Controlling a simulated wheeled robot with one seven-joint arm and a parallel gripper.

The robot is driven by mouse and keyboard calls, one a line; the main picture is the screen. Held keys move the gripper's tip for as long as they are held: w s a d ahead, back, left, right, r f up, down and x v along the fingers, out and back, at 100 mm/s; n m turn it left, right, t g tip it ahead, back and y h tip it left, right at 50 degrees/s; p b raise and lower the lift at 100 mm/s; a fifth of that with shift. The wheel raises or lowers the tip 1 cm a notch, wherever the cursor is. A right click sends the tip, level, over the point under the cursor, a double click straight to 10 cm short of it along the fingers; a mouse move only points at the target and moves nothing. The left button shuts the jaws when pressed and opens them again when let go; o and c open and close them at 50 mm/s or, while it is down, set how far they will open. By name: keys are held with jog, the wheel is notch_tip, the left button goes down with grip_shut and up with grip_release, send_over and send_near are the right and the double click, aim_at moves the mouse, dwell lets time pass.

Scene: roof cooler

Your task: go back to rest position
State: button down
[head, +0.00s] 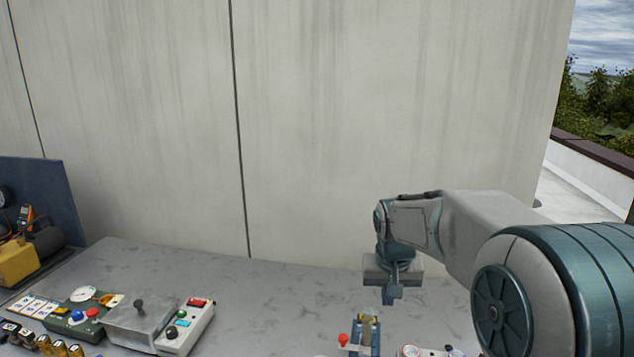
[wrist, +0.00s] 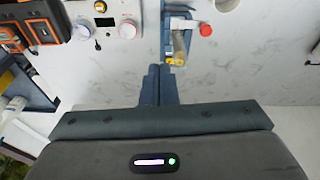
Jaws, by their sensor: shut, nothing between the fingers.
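My gripper (head: 390,296) hangs from my arm at the right of the head view, pointing down above the back of the grey worktop (head: 270,285). In the wrist view its two blue fingers (wrist: 159,72) are closed together with nothing between them. Just in front of it stands a blue fixture (head: 366,338) with a brass-coloured part and a red knob (head: 343,339). In the wrist view the brass part (wrist: 180,46) and the red knob (wrist: 206,30) lie just beyond the fingertips. I cannot tell from these views whether the fingers touch the fixture.
A grey box with a black knob (head: 140,310) and a white control box (head: 190,325) stand left of centre. A green panel with a gauge (head: 83,300) is farther left. A concrete wall (head: 320,130) closes the back. The middle worktop is bare.

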jog(key=s+n+t, duration=0.1)
jog(key=s, duration=2.2)
jog(key=shift+s+r+y, duration=0.2)
jog(key=shift+s+y, duration=0.1)
jog(key=shift+d, duration=0.1)
